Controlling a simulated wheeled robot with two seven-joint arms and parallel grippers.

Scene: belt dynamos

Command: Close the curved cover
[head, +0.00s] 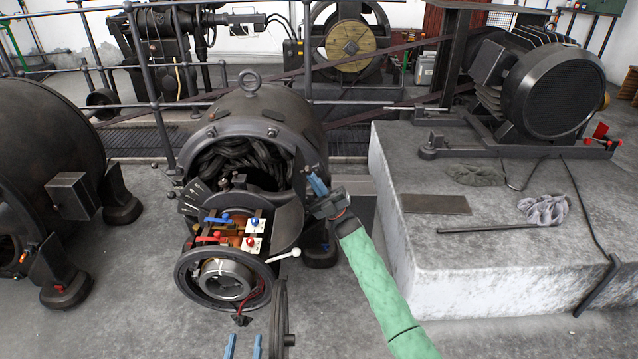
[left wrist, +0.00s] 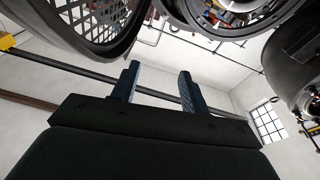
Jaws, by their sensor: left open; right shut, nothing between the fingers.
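The dark dynamo (head: 268,108) stands in the middle of the head view, its front open on black coils. A dark curved plate (head: 287,222) lies at the lower right of the opening. A dark round part (head: 279,318) shows nearly edge-on below. I cannot tell for certain which is the curved cover. My right gripper (head: 317,185) is shut and empty beside the right rim of the opening; contact is unclear. My left gripper (head: 243,346) is open and empty at the bottom edge, left of the edge-on part. Its fingers show in the left wrist view (left wrist: 158,75), below a curved black grille (left wrist: 85,25).
A ringed bearing (head: 226,280) with red and blue handled switches (head: 228,232) projects below the opening. A white-knobbed lever (head: 296,252) sticks out right. A concrete block (head: 480,275) stands at right, another machine (head: 45,150) at left. Railings (head: 150,80) run behind.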

